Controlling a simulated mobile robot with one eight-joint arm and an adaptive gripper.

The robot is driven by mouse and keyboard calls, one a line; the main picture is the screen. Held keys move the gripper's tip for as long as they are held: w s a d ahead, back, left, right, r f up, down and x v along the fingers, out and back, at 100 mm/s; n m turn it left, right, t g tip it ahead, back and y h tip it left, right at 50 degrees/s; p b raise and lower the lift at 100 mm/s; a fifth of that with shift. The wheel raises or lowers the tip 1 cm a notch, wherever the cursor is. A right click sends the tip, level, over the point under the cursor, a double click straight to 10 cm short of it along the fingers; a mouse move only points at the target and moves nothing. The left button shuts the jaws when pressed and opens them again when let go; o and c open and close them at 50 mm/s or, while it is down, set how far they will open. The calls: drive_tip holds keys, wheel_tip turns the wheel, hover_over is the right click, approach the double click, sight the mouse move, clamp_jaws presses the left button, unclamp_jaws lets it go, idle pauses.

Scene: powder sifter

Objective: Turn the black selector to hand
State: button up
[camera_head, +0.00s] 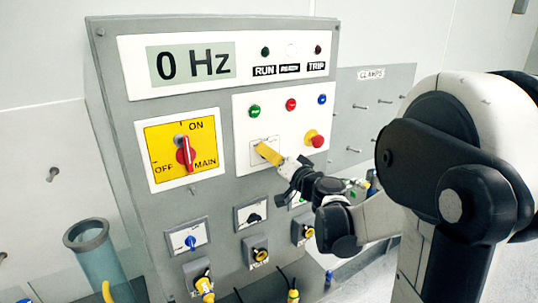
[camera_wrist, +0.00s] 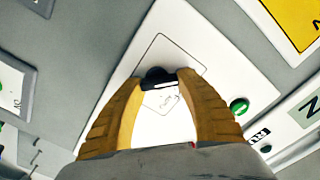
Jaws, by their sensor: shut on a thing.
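The black selector (camera_wrist: 158,77) shows in the wrist view between my two yellow fingertips, on a white panel with a thin outlined label plate (camera_wrist: 172,42). My gripper (camera_wrist: 163,82) is shut on it, one finger on each side. In the head view my gripper (camera_head: 261,149) reaches the white button panel (camera_head: 243,104) from the right, and its fingers hide the selector there. Part of the label below the knob shows between the fingers, but its words are too small to read, so I cannot tell the selector's setting.
Green (camera_head: 254,111), red (camera_head: 291,104) and blue (camera_head: 322,99) buttons sit above my gripper. A red mushroom button (camera_head: 317,141) is close on its right. The red main switch (camera_head: 185,154) is to the left. Smaller knobs and plugged sockets lie below.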

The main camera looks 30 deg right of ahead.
drive_tip(key=o, duration=1.2)
drive_tip(key=shift+w, duration=0.1)
drive_tip(key=s, duration=1.2)
drive_tip(key=shift+d, duration=0.25)
